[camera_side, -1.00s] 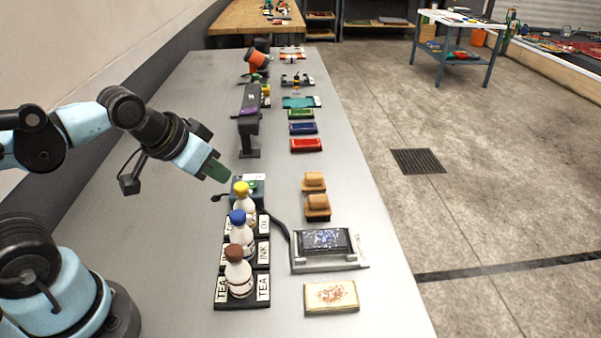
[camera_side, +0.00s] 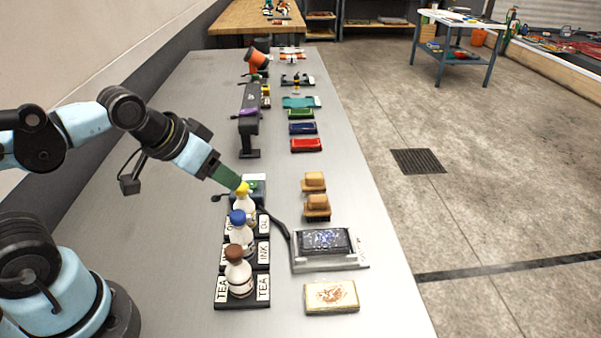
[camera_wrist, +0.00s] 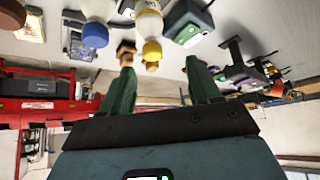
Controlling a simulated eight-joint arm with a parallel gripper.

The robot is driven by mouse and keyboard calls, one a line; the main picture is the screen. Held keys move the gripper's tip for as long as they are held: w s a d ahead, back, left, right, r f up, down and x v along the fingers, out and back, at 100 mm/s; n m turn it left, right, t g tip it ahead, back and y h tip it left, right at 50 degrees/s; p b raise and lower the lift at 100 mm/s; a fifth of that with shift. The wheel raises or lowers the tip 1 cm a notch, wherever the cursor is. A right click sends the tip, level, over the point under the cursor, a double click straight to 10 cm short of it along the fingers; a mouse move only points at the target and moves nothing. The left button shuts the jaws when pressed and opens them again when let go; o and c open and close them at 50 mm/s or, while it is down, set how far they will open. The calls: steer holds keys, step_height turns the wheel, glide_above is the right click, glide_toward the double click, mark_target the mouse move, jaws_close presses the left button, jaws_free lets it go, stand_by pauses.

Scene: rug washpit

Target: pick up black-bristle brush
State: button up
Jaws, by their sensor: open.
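Two wooden-backed brushes stand on the grey bench right of the bottles in the side view. The nearer brush (camera_side: 317,203) shows a darker underside, which fits black bristles; the farther brush (camera_side: 314,181) looks tan all through. Small wooden blocks, likely these brushes (camera_wrist: 126,49), show beyond the finger on the left in the wrist view. My gripper (camera_side: 237,182) is at the yellow-capped bottle's top, left of both brushes; contact cannot be told. In the wrist view my gripper (camera_wrist: 160,78) has its two green fingers wide apart with nothing between them.
Bottles with yellow (camera_side: 242,188), blue (camera_side: 237,217) and brown caps (camera_side: 234,253) stand in a row on labelled bases. A grey device with a dark screen (camera_side: 325,240) and a tan block (camera_side: 331,296) lie nearer. Red, blue and green pads (camera_side: 306,145) lie farther back.

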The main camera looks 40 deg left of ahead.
steer(key=shift+o, duration=0.6)
steer(key=m+g, duration=0.7)
steer(key=m, duration=0.2)
glide_above(318, 197)
steer(key=shift+f, duration=0.95)
step_height(318, 197, down, 12)
steer(key=shift+r, duration=0.2)
